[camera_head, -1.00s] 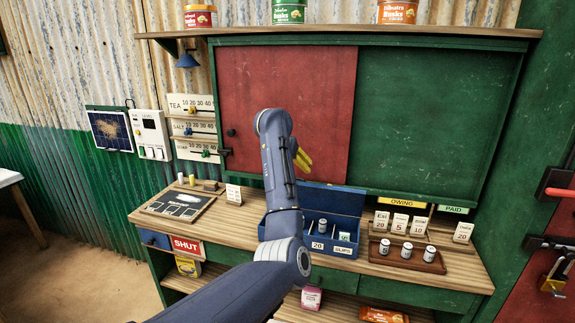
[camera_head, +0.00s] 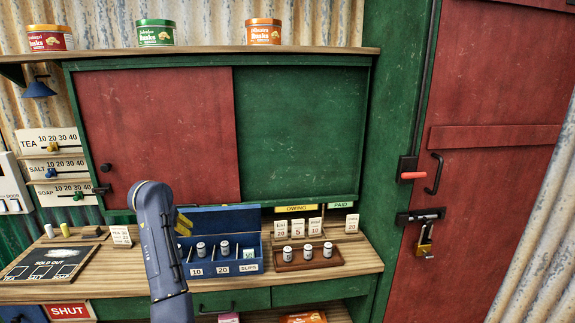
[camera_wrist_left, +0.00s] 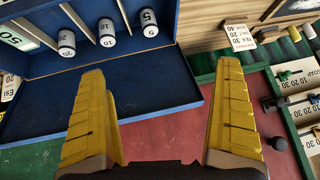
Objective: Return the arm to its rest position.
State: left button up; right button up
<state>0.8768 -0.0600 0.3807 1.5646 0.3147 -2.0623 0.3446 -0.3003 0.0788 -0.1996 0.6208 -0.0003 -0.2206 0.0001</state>
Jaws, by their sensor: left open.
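My left arm rises in front of the counter in the head view. Its yellow-fingered left gripper (camera_head: 183,222) is partly hidden behind the arm, near the left end of the blue cash box (camera_head: 225,216). In the left wrist view the two yellow fingers (camera_wrist_left: 160,72) are spread wide with nothing between them. The box's blue inner panel (camera_wrist_left: 165,88) lies beyond them. The fingers appear clear of the box, though the exact gap is hard to judge. The right gripper is not in view.
The open box holds small cylinders (camera_head: 224,247) in compartments. A brown tray (camera_head: 339,261) with three cylinders stands to its right. A dark price board (camera_head: 45,262) lies on the left. A sliding red panel (camera_head: 155,130) is behind; a padlocked red door (camera_head: 490,190) is right.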

pick_arm(q)
jog(key=s+f+m+y, duration=0.3)
jog(key=s+f+m, duration=0.1)
jog(key=s+f, duration=1.75)
jog(key=s+d+f+m, duration=0.1)
jog(key=s+d+m, duration=0.15)
jog(key=s, duration=0.65)
jog(key=s+d+f+m+h, duration=0.15)
jog(key=s+d, duration=0.25)
jog(key=s, duration=0.5)
jog(key=s+d+f+m, duration=0.1)
jog(key=s+d+f, duration=0.15)
jog(key=s, duration=0.55)
jog(key=s+d+f+g+h, duration=0.1)
jog(key=s+d+f, duration=0.15)
jog(key=f, duration=1.35)
jog(key=s+d+f+g+h, duration=0.15)
jog(key=d+f, duration=0.25)
jog(key=f, duration=1.2)
jog(key=s+f+n+g+h, duration=0.2)
jog(key=s+f+n+g, duration=0.1)
jog(key=s+f, duration=1.6)
jog(key=shift+s+a, duration=0.3)
jog(key=shift+s, duration=0.7)
